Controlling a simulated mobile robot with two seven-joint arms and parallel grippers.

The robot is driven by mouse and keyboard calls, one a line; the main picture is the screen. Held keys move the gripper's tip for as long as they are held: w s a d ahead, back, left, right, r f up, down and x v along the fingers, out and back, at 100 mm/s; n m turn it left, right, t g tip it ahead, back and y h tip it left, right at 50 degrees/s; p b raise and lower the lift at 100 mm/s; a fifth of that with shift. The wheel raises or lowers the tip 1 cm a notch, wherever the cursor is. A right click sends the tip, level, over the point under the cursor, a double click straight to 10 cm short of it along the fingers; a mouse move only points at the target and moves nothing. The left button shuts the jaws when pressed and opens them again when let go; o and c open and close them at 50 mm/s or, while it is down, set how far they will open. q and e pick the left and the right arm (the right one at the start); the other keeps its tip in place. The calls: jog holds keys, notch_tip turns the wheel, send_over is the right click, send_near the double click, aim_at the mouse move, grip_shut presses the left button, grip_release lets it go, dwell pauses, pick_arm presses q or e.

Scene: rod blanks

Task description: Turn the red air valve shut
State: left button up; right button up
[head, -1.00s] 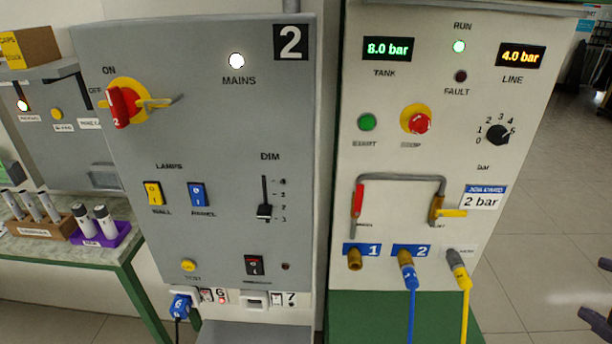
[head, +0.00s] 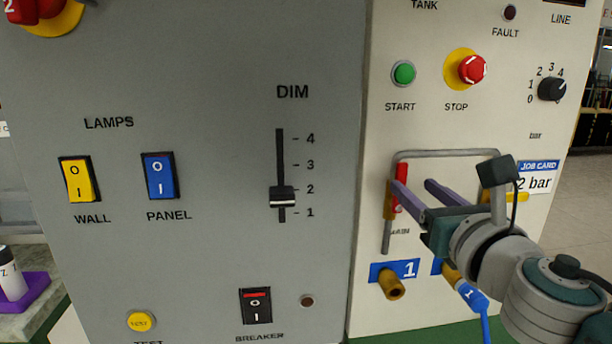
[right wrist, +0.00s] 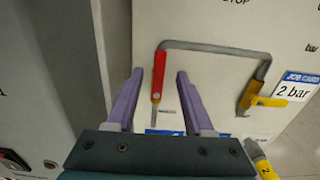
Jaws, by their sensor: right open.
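The red air valve handle (head: 402,174) is on the white air panel, at the left end of the grey pipe, above the MAIN label. It points up along the pipe. In the right wrist view the red handle (right wrist: 159,76) lies between my two purple fingertips in the picture. My right gripper (head: 414,186) is open, with its fingers pointing at the panel. In the head view one finger covers part of the handle, and I cannot tell whether they touch. My left gripper is not in view.
A yellow-handled valve (right wrist: 262,101) sits at the pipe's right end, near the job card (right wrist: 299,87). Below are brass outlet 1 (head: 391,285) and a blue hose plug (head: 471,295). The red STOP button (head: 472,69) is above. The grey lamp panel (head: 220,260) stands left.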

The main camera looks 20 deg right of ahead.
aim_at(403, 177)
jog(key=b+x, duration=0.1)
jog(key=x, duration=0.5)
grip_shut()
dwell(0.4)
dwell(1.0)
